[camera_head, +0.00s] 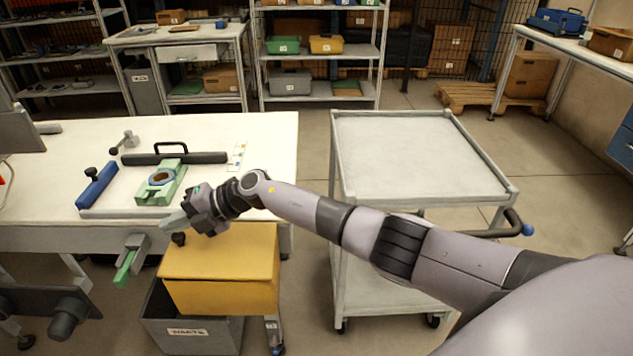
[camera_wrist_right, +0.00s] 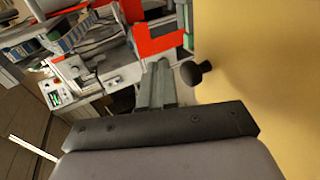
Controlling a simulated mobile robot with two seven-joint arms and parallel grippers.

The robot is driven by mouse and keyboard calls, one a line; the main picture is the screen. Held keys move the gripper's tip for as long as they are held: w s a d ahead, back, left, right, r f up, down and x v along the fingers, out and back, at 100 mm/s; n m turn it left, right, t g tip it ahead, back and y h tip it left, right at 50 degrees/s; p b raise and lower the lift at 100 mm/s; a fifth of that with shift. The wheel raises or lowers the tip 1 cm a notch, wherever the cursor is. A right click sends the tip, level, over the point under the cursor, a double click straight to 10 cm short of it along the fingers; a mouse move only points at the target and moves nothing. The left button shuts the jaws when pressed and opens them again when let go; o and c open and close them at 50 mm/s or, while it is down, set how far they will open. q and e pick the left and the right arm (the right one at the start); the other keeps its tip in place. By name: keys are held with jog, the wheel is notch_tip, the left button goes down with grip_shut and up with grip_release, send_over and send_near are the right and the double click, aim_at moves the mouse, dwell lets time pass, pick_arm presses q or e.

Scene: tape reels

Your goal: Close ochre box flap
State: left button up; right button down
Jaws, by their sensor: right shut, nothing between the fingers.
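The ochre box (camera_head: 222,292) stands at the front of the workbench, above a grey bin. Its ochre upper panel (camera_head: 232,250) faces me and slopes toward the front; I cannot tell how far the flap is closed. A black knob (camera_head: 179,239) sits at the panel's far left corner. In the right wrist view the knob (camera_wrist_right: 198,72) stands out from the large ochre surface (camera_wrist_right: 262,70). My right gripper (camera_head: 172,221) is shut and empty, just above and beside the knob, apart from it. Its closed fingers (camera_wrist_right: 158,82) show left of the knob. My left gripper is not in view.
The workbench (camera_head: 270,150) holds a green fixture (camera_head: 160,186), a blue-handled tool (camera_head: 97,186) and a black-handled bar (camera_head: 175,158). A grey clamp with a green part (camera_head: 128,262) hangs at its front edge. A grey bin (camera_head: 190,335) stands below. An empty trolley (camera_head: 415,160) is right.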

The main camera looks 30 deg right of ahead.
jog(key=shift+w+a+f, duration=0.1)
jog(key=shift+a+f, duration=0.05)
jog(key=shift+f, duration=0.25)
jog(key=shift+a+f+b, duration=0.1)
jog(key=shift+f+b, duration=0.15)
jog(key=shift+b, duration=0.05)
jog(key=shift+r, duration=0.1)
